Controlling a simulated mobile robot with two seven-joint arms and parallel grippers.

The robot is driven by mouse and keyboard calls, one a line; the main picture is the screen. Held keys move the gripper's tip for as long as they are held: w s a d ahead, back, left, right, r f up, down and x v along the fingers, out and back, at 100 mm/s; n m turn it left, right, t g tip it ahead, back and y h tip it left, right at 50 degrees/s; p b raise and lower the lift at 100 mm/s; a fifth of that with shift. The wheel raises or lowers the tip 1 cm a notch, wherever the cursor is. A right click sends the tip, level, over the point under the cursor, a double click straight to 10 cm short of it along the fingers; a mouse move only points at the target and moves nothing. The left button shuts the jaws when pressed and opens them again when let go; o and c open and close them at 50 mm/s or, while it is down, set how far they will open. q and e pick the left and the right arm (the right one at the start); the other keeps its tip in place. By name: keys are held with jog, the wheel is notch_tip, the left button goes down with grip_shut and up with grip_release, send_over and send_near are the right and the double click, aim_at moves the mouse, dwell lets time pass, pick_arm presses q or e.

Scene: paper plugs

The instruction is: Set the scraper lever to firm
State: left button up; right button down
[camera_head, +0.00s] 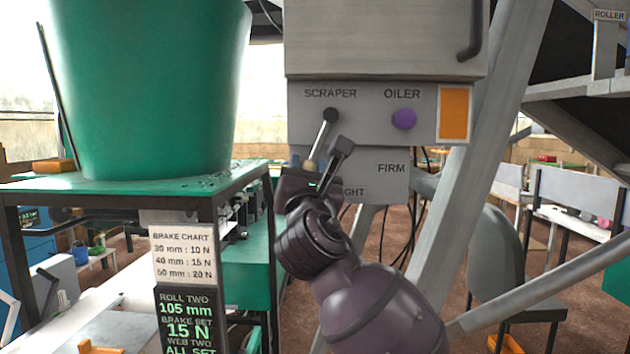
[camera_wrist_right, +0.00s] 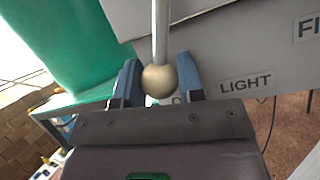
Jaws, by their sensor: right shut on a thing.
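The scraper lever (camera_head: 320,140) hangs from a dark round pivot under the word SCRAPER on a grey panel. It points down and slightly left. In the right wrist view its rod (camera_wrist_right: 160,30) ends in a pale ball knob (camera_wrist_right: 160,81). My right gripper (camera_head: 316,160) is shut on this knob, one blue-grey finger on each side. The FIRM label (camera_head: 391,168) is to the right of the lever. The LIGHT label (camera_wrist_right: 246,82) lies between; my gripper partly covers it in the head view. Another label behind the fingers is mostly hidden. My left gripper is out of view.
A purple oiler knob (camera_head: 404,119) and an orange plate (camera_head: 454,112) sit right of the lever. A slanted grey frame post (camera_head: 490,130) stands further right. A large green bin (camera_head: 150,90) on a green-topped stand is close on the left.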

aim_at(290, 145)
jog(key=a+m+h, duration=0.1)
jog(key=m, duration=0.1)
jog(key=a+r+m+h, duration=0.1)
jog(key=m, duration=0.1)
jog(key=shift+b, duration=0.35)
jog(key=shift+a+r+m+h, duration=0.35)
jog(key=shift+m+h, duration=0.25)
jog(key=shift+m, duration=0.3)
jog(key=shift+a+r+m+h, duration=0.35)
jog(key=shift+m+h, duration=0.25)
jog(key=shift+m, duration=0.3)
jog(key=shift+a+r+m+h, duration=0.15)
jog(key=shift+r+m+h, duration=0.1)
jog(key=shift+m+h, duration=0.25)
jog(key=c, duration=0.8)
grip_release()
jog(key=shift+o, duration=0.2)
jog(key=shift+f, duration=0.15)
